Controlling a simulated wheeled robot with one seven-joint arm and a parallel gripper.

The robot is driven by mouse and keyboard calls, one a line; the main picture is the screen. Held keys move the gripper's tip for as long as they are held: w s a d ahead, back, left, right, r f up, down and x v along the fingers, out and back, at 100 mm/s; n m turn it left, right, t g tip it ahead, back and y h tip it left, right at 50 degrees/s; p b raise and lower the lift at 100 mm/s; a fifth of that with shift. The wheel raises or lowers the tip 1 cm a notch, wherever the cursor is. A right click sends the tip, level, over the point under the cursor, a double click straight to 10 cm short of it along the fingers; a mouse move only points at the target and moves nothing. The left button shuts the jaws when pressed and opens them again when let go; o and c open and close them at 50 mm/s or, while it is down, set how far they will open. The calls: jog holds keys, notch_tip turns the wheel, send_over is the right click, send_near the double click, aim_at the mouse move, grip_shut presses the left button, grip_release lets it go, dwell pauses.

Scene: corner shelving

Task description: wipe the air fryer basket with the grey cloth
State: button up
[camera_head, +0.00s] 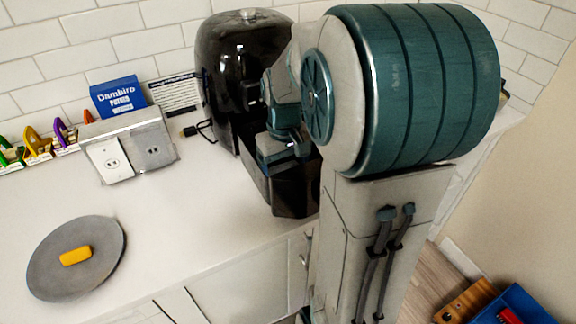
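The black, glossy air fryer (225,75) stands at the back of the counter against the tiled wall. Its dark basket (294,196) sticks out at the front, toward the counter's front edge. My gripper (284,152) is at the top of the basket, with its end low at or inside the opening. My arm hides part of the air fryer and basket, and the fingertips cannot be made out, so I cannot tell if they are open or shut. I cannot make out a grey cloth; anything in the gripper or basket is hidden.
A round grey plate (108,252) with a yellow block (75,256) lies at the front left. A wall socket box (128,146), a blue box (118,96) and small coloured items (40,142) stand behind. The counter between plate and basket is clear. A blue bin (520,303) is on the floor.

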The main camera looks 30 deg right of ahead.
jog(key=shift+d, duration=1.95)
jog(key=shift+d, duration=0.15)
